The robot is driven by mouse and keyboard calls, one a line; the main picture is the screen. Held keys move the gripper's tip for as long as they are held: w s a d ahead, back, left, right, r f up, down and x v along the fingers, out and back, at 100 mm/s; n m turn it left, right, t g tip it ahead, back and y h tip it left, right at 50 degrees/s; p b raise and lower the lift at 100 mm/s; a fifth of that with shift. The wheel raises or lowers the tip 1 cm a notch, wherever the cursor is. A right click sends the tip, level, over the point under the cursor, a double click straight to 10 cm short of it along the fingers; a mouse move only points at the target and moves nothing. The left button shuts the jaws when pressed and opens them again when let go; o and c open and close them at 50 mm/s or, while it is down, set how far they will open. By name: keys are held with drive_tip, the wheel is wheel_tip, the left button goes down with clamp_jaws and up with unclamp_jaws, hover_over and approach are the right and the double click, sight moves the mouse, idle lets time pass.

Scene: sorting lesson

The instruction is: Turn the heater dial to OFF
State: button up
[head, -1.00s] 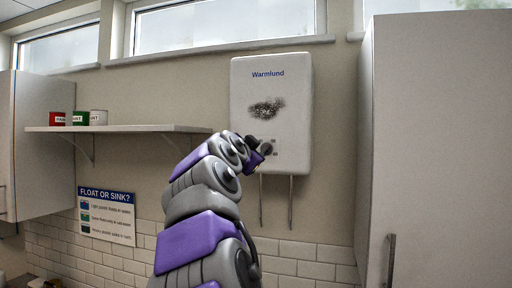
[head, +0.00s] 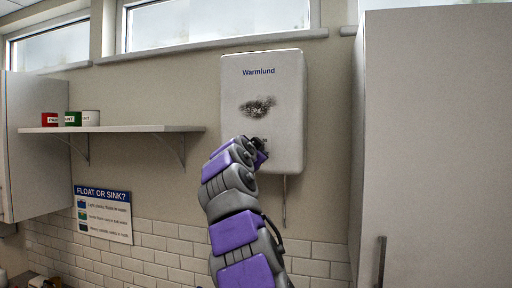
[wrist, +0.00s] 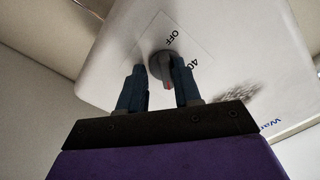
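The white heater (head: 285,110), marked "Warmlund", hangs on the wall ahead. In the wrist view its round grey dial (wrist: 160,62) has a red mark on the side toward my gripper. "OFF" and "40" are printed on the label (wrist: 201,47) around the dial. The red mark points at neither word. My gripper (wrist: 160,72) has its two fingers apart, one on each side of the dial; I cannot tell whether they touch it. In the head view my gripper (head: 262,152) is at the heater's lower part, and my arm hides the dial.
A dark scorch mark (head: 258,107) is on the heater's front. A pipe (head: 285,200) runs down below it. A shelf (head: 150,129) with several cans is at left, and a tall cabinet (head: 435,150) stands close at right.

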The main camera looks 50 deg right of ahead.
drive_tip(key=shift+w+r, duration=0.15)
drive_tip(key=shift+w+a, duration=0.15)
clamp_jaws()
idle(0.3)
